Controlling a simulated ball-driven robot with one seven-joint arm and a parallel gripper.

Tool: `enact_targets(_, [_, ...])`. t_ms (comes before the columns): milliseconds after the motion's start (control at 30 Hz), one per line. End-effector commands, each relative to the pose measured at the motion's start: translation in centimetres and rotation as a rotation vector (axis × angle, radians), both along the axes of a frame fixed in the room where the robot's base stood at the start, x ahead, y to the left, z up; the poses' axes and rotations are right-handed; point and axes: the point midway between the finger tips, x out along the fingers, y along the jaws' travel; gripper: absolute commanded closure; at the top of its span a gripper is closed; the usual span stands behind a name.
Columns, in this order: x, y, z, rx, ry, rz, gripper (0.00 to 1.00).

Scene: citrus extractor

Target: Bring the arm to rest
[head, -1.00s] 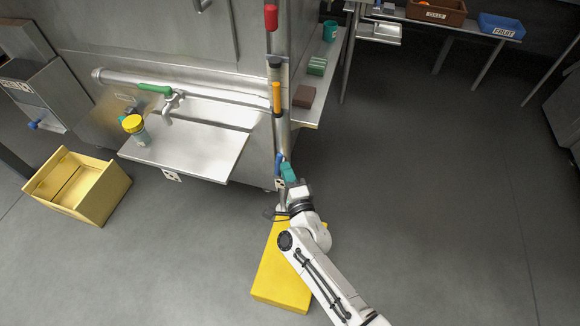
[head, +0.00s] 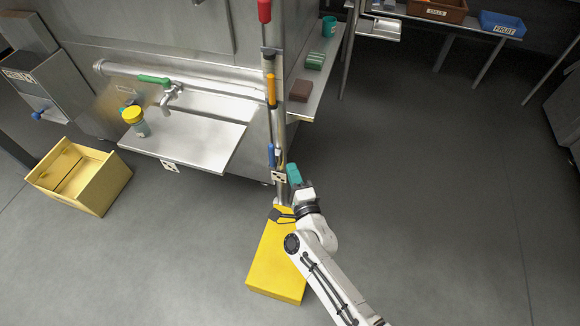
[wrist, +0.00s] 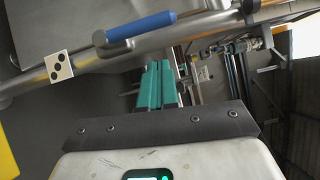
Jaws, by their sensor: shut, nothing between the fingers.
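My gripper (head: 294,174) has teal fingers and is held out over the yellow block on the floor, just right of the steel post. In the wrist view its fingers (wrist: 158,84) are together with nothing between them. A blue handle (head: 271,156) on the post is left of the fingers, apart from them. The blue handle also shows large in the wrist view (wrist: 141,27), above and left of the fingers. My white arm reaches up from the lower right of the head view.
A yellow block (head: 272,268) lies below my arm. A steel shelf (head: 190,140) with a yellow-lidded jar (head: 134,120) is at left, and a yellow crate (head: 100,187) stands on the floor. Orange (head: 271,90) and red (head: 264,10) handles are higher on the post. The floor at right is clear.

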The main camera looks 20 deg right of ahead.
Motion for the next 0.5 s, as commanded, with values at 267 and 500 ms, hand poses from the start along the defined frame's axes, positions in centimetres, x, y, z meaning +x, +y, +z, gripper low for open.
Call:
enact_targets(267, [-4.8,0.2,0.2,0.000,0.002,0.000,1.00])
enact_targets(500, [-7.6,0.3,0.1,0.001,0.001,0.000,1.00])
